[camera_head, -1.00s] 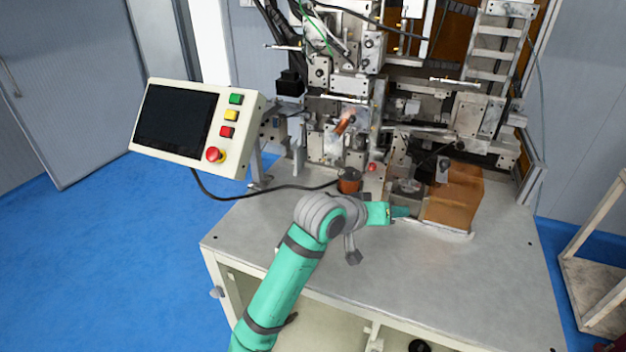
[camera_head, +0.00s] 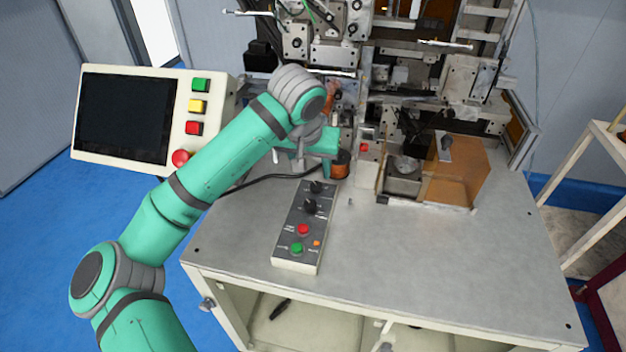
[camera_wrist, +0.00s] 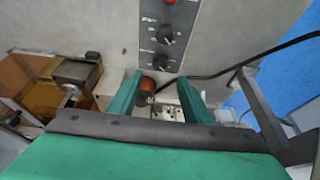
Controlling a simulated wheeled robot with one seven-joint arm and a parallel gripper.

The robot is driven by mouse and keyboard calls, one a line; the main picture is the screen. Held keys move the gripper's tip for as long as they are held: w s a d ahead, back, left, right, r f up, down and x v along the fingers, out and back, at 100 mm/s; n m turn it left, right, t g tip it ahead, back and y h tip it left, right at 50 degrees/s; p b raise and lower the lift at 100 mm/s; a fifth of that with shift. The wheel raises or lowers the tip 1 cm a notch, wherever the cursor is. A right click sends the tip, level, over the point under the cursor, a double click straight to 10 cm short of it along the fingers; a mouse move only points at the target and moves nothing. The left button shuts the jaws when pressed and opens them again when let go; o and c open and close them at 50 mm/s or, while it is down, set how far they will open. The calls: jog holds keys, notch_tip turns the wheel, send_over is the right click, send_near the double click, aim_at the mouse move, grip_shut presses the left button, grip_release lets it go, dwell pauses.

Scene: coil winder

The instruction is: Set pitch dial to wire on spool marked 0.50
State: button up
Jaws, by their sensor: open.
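A control box (camera_head: 291,255) lies on the machine table with two black dials, the far one (camera_head: 317,187) and the near one (camera_head: 310,206). In the wrist view they show as the upper dial (camera_wrist: 166,36) and lower dial (camera_wrist: 163,62). Their lettering is too small to read, so I cannot tell which is the pitch dial. A copper wire spool (camera_head: 341,168) stands just behind the box; no mark on it is legible. My gripper (camera_wrist: 161,82) is open and empty, its green fingers on either side of the spool (camera_wrist: 147,86) in the wrist picture. Contact cannot be judged.
The control box carries a red button (camera_head: 303,230) and a green button (camera_head: 297,248). A black cable (camera_head: 265,179) runs behind it. A screen panel (camera_head: 124,118) stands at left. An amber cover (camera_head: 462,170) stands at right. The table's front right is clear.

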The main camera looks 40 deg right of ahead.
aim_at(316, 186)
jog(key=x, duration=0.9)
jog(key=shift+w+f, duration=0.1)
jog(key=c, duration=1.1)
